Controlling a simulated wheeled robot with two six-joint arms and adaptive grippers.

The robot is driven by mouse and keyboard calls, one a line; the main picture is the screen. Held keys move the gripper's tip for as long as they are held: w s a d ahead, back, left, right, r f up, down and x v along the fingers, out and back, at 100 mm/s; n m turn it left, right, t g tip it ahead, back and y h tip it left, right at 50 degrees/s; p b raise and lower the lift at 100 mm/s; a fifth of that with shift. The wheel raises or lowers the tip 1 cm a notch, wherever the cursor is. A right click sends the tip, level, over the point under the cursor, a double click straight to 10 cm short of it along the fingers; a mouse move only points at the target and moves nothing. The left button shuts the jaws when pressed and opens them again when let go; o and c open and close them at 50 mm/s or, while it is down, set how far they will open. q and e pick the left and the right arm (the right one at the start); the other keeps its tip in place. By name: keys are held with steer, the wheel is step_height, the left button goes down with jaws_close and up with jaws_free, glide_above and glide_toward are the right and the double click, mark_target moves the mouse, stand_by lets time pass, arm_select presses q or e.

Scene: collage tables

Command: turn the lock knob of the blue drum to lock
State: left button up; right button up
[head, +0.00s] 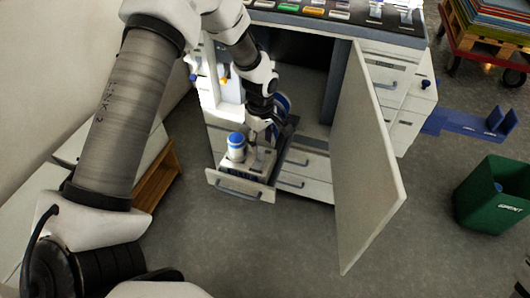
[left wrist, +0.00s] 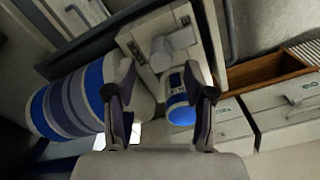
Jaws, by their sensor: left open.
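A large drum with blue, grey and white bands (left wrist: 75,104) lies across the left of the left wrist view. In the head view a blue round part (head: 282,102), perhaps of this drum, shows partly behind my left gripper (head: 265,126). My left gripper is open, its two fingers spread in the left wrist view (left wrist: 160,96). The left finger overlaps the drum's near end in the picture; I cannot tell whether they touch. A pale knob-like part (left wrist: 162,56) shows on a light panel beyond the fingers; I cannot tell whether it is the lock knob. My right gripper is not visible.
A pulled-out drawer (head: 238,190) holds a white cylinder with a blue top (head: 236,143), close to my left gripper. An open cabinet door (head: 362,155) stands out to the right. A green bin (head: 492,197) is farther right. The floor in front is clear.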

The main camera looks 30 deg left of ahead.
mark_target(260, 150)
arm_select(q)
step_height(260, 150, down, 5)
steer(key=shift+r, duration=0.1)
steer(key=shift+s, duration=0.1)
jaws_close()
steer(key=shift+r, duration=0.1)
steer(key=m+p, duration=0.2)
steer(key=m, duration=0.1)
steer(key=shift+r, duration=0.1)
steer(key=m+p, duration=0.3)
steer(key=m, duration=0.1)
steer(key=shift+s, duration=0.1)
steer(key=m+p, duration=0.1)
steer(key=m, duration=1)
steer(key=shift+a, duration=0.1)
stand_by(0.4)
